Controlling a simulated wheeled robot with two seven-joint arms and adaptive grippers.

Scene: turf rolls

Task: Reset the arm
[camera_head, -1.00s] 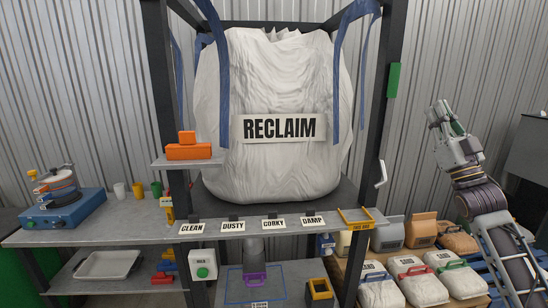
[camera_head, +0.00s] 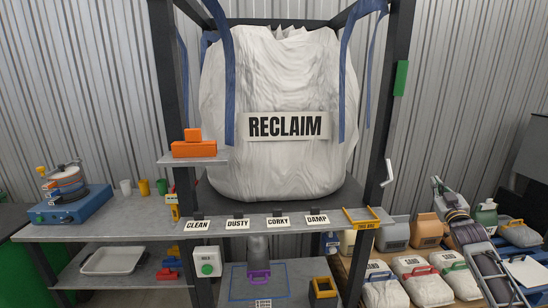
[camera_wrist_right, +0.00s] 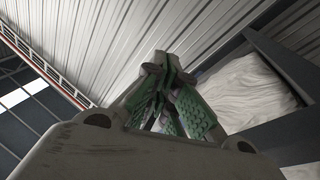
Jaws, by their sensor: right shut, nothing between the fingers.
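My right gripper (camera_head: 438,184) is at the right in the head view, in front of the corrugated wall and above the paper sacks. Its forearm comes up from the lower right. In the right wrist view the green-padded fingers (camera_wrist_right: 168,88) are shut together with nothing between them. They stand apart from any object. My left gripper is not in view.
A large white RECLAIM bag (camera_head: 275,165) hangs in a dark frame (camera_head: 381,110). A grey bench (camera_head: 110,230) holds a blue device (camera_head: 72,208). Labels line the shelf edge.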

